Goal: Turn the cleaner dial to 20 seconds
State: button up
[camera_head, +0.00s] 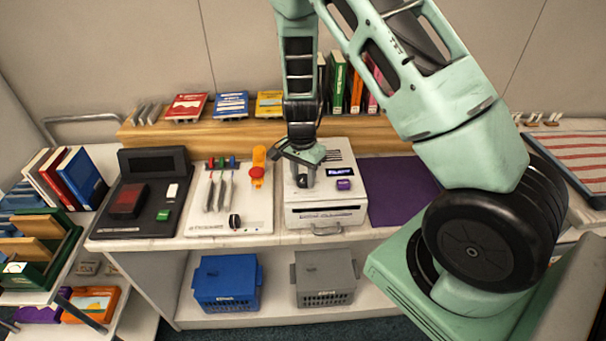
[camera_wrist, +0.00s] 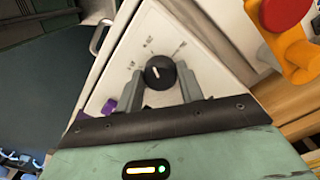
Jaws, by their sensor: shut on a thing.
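The cleaner is a white box (camera_head: 325,212) on the counter with a small display (camera_head: 340,172) and a purple button (camera_head: 344,185). In the wrist view its top is a pale panel (camera_wrist: 125,82) with small marks around a round black dial (camera_wrist: 158,70). The dial has a short white pointer line; the numbers by the marks are too small to read. My gripper (camera_wrist: 161,80) points down at the panel, its two grey fingers shut on the dial from both sides. In the head view my gripper (camera_head: 307,183) covers the dial.
Left of the cleaner is a white board (camera_head: 260,215) with tools, an orange dispenser (camera_head: 258,165) and a black knob (camera_head: 234,221). A black device (camera_head: 148,190) stands further left. A purple mat (camera_head: 400,190) lies to the right. A shelf with books (camera_head: 338,82) is behind.

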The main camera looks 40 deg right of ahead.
aim_at(301, 177)
jog(key=shift+w+r, duration=0.1)
jog(key=o, duration=1)
notch_tip(301, 177, up, 17)
jog(key=shift+w+r+b, duration=0.15)
jog(key=shift+b, duration=0.65)
jog(key=shift+a, duration=0.1)
